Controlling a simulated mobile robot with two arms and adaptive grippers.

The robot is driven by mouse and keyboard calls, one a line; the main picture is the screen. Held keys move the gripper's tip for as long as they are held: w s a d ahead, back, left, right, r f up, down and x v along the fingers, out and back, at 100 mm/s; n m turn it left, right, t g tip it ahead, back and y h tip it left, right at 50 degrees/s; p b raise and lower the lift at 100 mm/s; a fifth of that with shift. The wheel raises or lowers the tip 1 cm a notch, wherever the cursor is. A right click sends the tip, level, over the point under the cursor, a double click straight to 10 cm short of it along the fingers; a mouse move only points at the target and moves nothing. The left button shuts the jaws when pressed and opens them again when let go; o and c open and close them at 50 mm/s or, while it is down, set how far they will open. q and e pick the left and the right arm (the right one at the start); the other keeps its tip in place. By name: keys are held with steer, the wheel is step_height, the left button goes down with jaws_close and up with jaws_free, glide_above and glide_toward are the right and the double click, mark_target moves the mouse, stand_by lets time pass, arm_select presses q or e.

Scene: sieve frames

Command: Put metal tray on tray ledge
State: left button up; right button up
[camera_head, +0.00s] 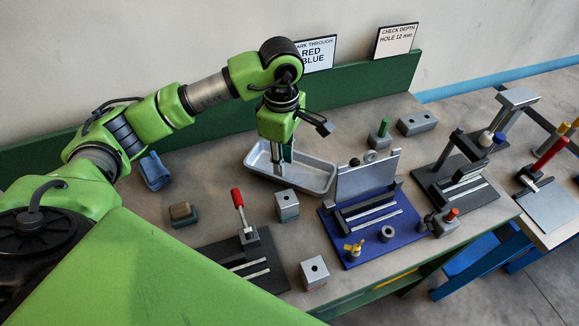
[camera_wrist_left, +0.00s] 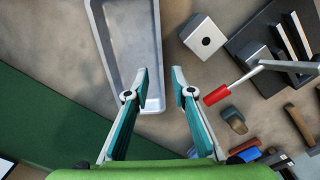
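The metal tray (camera_head: 314,179) is a shallow grey rectangular pan lying on the bench behind the blue fixture. It also shows at upper left in the left wrist view (camera_wrist_left: 127,42). My left gripper (camera_head: 282,168) points down over the tray's near side. In the left wrist view its two fingers (camera_wrist_left: 160,88) are apart with nothing clamped between them. There, one fingertip overlaps the tray's interior and the other lies past its long rim. I cannot tell how far the tips reach down. I cannot single out the tray ledge. My right gripper is not in view.
A blue fixture (camera_head: 351,252) with an upright plate stands close to the tray's front right. Bored grey blocks (camera_head: 287,206), a red-handled clamp (camera_head: 239,205), a brown block (camera_head: 183,214) and a blue cloth (camera_head: 154,171) lie nearby. A green back rail (camera_head: 352,86) runs behind.

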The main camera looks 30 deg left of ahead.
mark_target(290, 169)
arm_select(q)
step_height(290, 169, down, 2)
steer(key=shift+w+f+p, duration=0.1)
steer(key=shift+w+p, duration=0.05)
steer(key=shift+p, duration=0.2)
steer(key=f+p, duration=0.2)
steer(key=f, duration=0.1)
steer(key=shift+a+f, duration=0.2)
steer(key=shift+f, duration=0.65)
jaws_close()
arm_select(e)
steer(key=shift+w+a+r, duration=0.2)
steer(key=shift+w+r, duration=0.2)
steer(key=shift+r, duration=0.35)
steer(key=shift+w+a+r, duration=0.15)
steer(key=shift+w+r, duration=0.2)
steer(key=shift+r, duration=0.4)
arm_select(q)
steer(key=shift+r, duration=0.1)
